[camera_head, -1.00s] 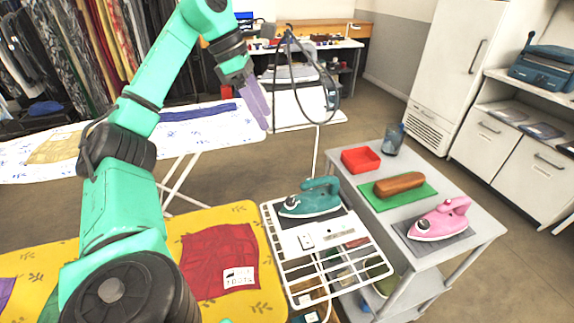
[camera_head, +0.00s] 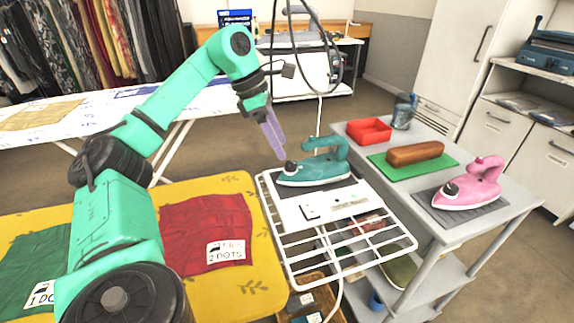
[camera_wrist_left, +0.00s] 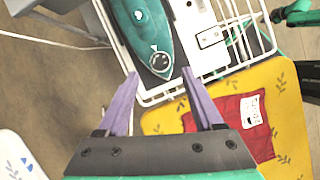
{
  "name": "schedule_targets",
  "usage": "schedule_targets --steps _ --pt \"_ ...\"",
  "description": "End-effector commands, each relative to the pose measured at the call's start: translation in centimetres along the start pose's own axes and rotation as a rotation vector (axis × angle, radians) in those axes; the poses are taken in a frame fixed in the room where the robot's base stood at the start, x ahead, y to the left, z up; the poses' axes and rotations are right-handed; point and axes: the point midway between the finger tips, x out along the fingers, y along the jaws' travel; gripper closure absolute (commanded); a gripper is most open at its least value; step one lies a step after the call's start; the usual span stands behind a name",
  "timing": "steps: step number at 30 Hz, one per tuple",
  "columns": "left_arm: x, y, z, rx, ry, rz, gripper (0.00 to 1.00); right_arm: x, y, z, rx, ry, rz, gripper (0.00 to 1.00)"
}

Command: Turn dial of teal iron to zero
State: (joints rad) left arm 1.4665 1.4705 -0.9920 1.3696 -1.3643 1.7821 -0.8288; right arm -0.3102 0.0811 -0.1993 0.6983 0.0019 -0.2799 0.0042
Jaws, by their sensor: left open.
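The teal iron (camera_head: 318,165) rests on a dark pad at the back of the white wire rack. Its dark dial (camera_head: 291,167) is at the iron's left end in the head view. In the left wrist view the iron (camera_wrist_left: 140,25) is ahead of my gripper, and the round dial (camera_wrist_left: 160,62) with a pale rim lies between the lines of the two fingers. My left gripper (camera_head: 280,158) is open, its purple fingers pointing down just behind and left of the dial. In the left wrist view the fingers (camera_wrist_left: 160,80) are spread and empty. My right gripper does not show.
The white rack (camera_head: 345,265) adjoins a yellow ironing board (camera_head: 262,270) with a red cloth (camera_head: 205,225). A grey cart (camera_head: 440,228) at right holds a pink iron (camera_head: 470,188), a brown loaf-shaped thing (camera_head: 415,154) and a red tray (camera_head: 369,131). A cord hangs behind the teal iron.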

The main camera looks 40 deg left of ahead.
Motion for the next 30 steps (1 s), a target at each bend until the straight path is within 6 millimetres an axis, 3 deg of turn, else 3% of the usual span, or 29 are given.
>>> schedule_targets --steps 1,6,16,21,30 --pt "1.5 0.0 -0.2 0.001 0.002 -0.001 0.32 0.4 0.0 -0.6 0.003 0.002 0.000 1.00" --pt "4.3 0.0 -0.1 0.000 0.001 0.000 0.32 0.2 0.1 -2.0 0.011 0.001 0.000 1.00" --pt "5.0 0.0 0.0 0.000 0.000 0.001 0.32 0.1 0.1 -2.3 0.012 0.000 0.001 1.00" --pt "4.9 0.0 0.0 0.000 0.000 0.001 0.97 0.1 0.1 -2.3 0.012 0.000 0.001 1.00" --pt "5.0 0.0 0.0 -0.013 0.001 0.006 1.00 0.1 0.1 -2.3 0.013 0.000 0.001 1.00"
